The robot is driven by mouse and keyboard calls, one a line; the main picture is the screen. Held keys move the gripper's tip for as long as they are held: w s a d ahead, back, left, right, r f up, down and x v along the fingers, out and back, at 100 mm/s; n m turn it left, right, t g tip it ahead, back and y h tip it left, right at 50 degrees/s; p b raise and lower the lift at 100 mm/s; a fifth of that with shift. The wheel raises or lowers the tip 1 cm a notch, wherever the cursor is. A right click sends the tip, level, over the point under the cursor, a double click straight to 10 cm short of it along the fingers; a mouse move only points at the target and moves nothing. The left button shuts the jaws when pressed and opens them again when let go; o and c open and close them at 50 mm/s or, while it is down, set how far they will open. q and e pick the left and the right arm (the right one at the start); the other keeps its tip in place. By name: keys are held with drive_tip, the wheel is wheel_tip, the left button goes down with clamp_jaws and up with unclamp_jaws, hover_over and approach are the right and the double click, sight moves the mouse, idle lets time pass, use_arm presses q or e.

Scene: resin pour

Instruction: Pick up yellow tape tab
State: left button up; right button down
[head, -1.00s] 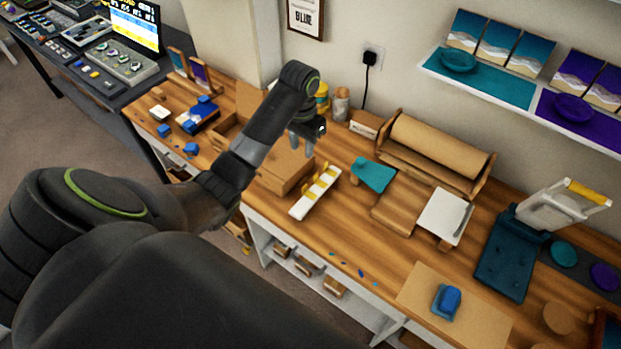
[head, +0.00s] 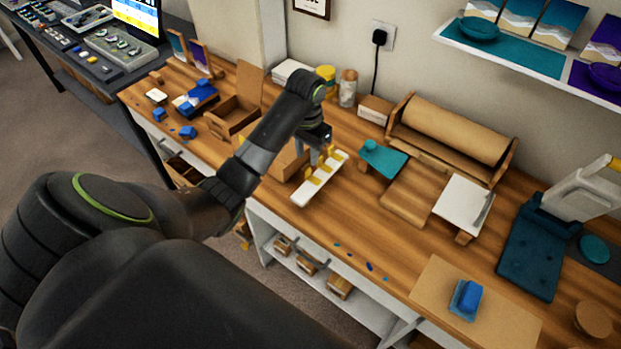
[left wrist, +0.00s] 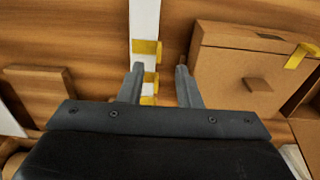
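A white strip (head: 305,192) with several yellow tape tabs (head: 322,171) lies on the wooden bench. My left gripper (head: 318,157) is over the strip's far end and partly hides it. In the left wrist view, the gripper (left wrist: 160,68) is open, with its fingers spread across the white strip (left wrist: 144,18). One yellow tab (left wrist: 147,47) shows just beyond the fingertips, and another yellow tab (left wrist: 151,77) shows between the fingers. Nothing is gripped. The height of the fingertips above the strip is hard to tell. My right gripper is not in view.
A closed cardboard box (left wrist: 238,68) stands close beside the right finger, with a yellow piece (left wrist: 301,55) on it. An open cardboard box (head: 234,118) is further left. A teal tape dispenser-like piece (head: 384,158) and a paper roll holder (head: 450,138) stand to the right.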

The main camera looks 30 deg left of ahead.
sight(308, 169)
use_arm(q)
drive_tip(key=shift+f, duration=0.35)
drive_tip(key=shift+f+b, duration=0.7)
drive_tip(key=shift+b, duration=0.2)
wheel_tip(308, 169, down, 3)
drive_tip(key=shift+f, duration=0.2)
use_arm(e)
drive_tip(key=shift+a+f, duration=0.25)
drive_tip(key=shift+f, duration=0.7)
use_arm(q)
drive_tip(key=shift+c, duration=0.3)
clamp_jaws()
use_arm(e)
drive_tip(key=shift+d, duration=0.15)
